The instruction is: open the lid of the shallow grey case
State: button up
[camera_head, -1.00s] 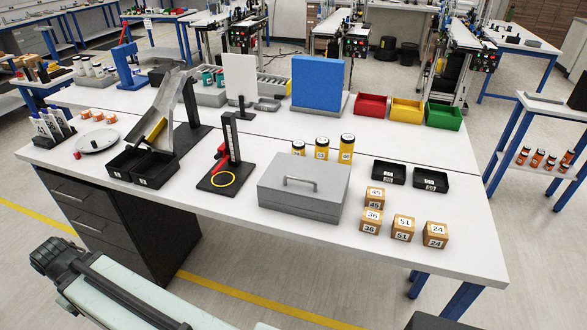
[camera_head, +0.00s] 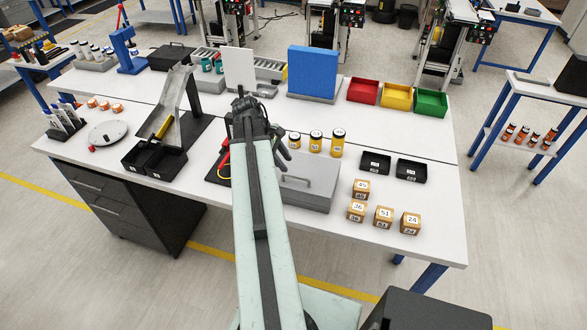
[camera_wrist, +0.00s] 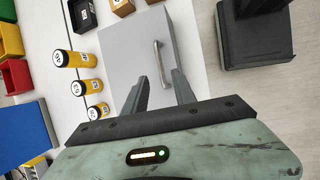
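The shallow grey case (camera_head: 322,172) sits on the white table with its lid shut; its left part is hidden behind my arm. The lid bears a light bar handle (camera_head: 296,181). In the wrist view the case (camera_wrist: 130,55) lies beyond my fingers, and its handle (camera_wrist: 157,58) shows upright in the picture. My gripper (camera_head: 283,150) is above the case's far left part. In the wrist view my gripper (camera_wrist: 160,80) is open and empty, with its two fingertips apart. The handle's near end shows between the fingertips; whether it is touched I cannot tell.
Yellow cylinders (camera_head: 316,141) stand just behind the case. Black trays (camera_head: 411,170) and numbered boxes (camera_head: 384,216) are right of it.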

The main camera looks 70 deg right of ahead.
aim_at(292, 177)
jog(key=b+x, duration=0.6)
jog(key=x, duration=0.1)
jog(key=shift+f, duration=0.35)
jog(key=shift+r, duration=0.15)
grip_shut()
dwell(0.7)
